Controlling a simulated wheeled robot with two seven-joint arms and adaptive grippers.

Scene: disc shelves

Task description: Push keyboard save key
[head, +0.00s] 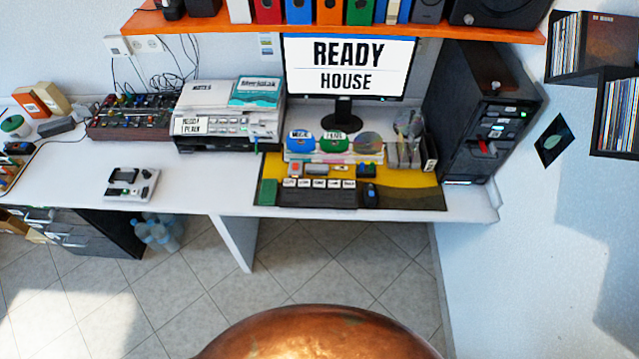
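A dark keyboard (318,198) lies on a yellow and dark desk mat (415,192) near the front edge of the white desk. A row of several white-labelled keys (319,183) runs along its back; the labels are too small to read, so I cannot tell which is the save key. The monitor (349,68) behind it shows "READY HOUSE". Neither my left nor my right gripper is in view.
A green block (267,192) and a dark mouse (369,194) flank the keyboard. A printer (225,123) stands left, a black tower (482,110) right. An orange shelf (340,33) hangs above. The tiled floor (330,268) in front is clear.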

